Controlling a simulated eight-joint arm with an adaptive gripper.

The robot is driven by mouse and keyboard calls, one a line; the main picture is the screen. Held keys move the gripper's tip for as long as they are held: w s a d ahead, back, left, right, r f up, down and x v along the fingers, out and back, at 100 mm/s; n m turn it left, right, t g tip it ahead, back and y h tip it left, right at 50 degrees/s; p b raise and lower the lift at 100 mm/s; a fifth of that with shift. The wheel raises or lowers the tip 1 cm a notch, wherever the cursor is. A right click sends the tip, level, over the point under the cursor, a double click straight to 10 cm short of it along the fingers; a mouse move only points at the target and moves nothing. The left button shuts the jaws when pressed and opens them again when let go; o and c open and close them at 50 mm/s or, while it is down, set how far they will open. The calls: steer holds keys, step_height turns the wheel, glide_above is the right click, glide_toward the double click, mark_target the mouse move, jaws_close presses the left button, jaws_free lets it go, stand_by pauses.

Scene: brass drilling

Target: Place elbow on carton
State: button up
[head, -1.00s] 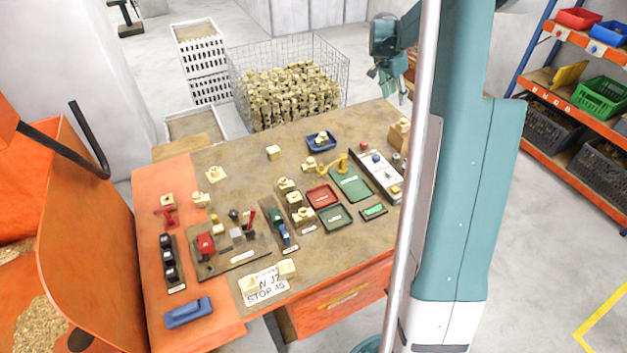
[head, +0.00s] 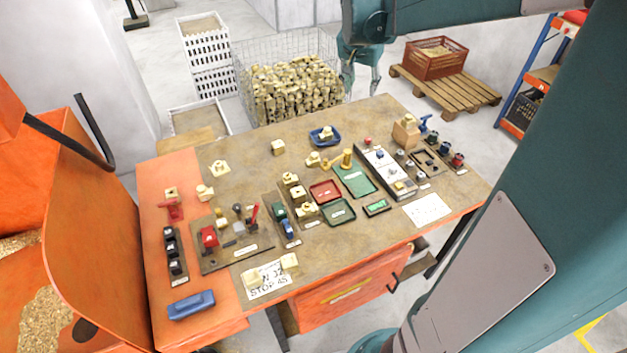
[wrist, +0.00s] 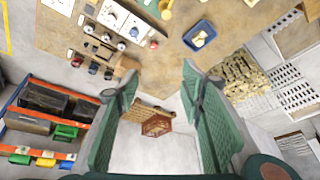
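Several yellow brass fittings lie on the bench; I cannot tell surely which is the elbow. One fitting (head: 326,132) sits in a small blue tray (head: 315,139) at the back of the bench; the wrist view shows it too (wrist: 199,39). Another fitting (head: 313,159) lies in front of that tray. A small tan box (head: 403,135), likely the carton, stands at the right rear; it also shows in the wrist view (wrist: 127,64). My gripper (wrist: 158,82) is open and empty, its fingers wide apart. In the head view it hangs beyond the bench's back edge.
A wire basket (head: 240,85) full of brass pieces stands behind the bench. Red and green trays (head: 338,211), a pale control panel (head: 388,172) and several knobs crowd the bench middle and right. A red crate (head: 436,60) rests on a wooden pallet (head: 470,98) beyond.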

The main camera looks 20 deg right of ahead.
steer(key=s+a+r+n+t+y, duration=0.1)
steer(key=s+a+n, duration=0.1)
steer(key=s+a, duration=0.5)
steer(key=s+a+r+n+t, duration=0.1)
steer(key=s+a+r+n, duration=0.15)
steer(key=s+a, duration=0.45)
steer(key=s+a+f+n+t+y, duration=0.1)
steer(key=s+a+f+n, duration=0.2)
steer(key=s+a, duration=0.3)
steer(key=s+a+f+n+t+y, duration=0.1)
steer(key=s+a+f+n, duration=0.2)
steer(key=s+a, duration=0.4)
steer(key=shift+a+f+y, duration=0.15)
steer(key=shift+a+y, duration=0.15)
steer(key=shift+a, duration=0.55)
steer(key=shift+f, duration=0.1)
step_height(320, 180, down, 25)
steer(key=b, duration=2.5)
stand_by(0.8)
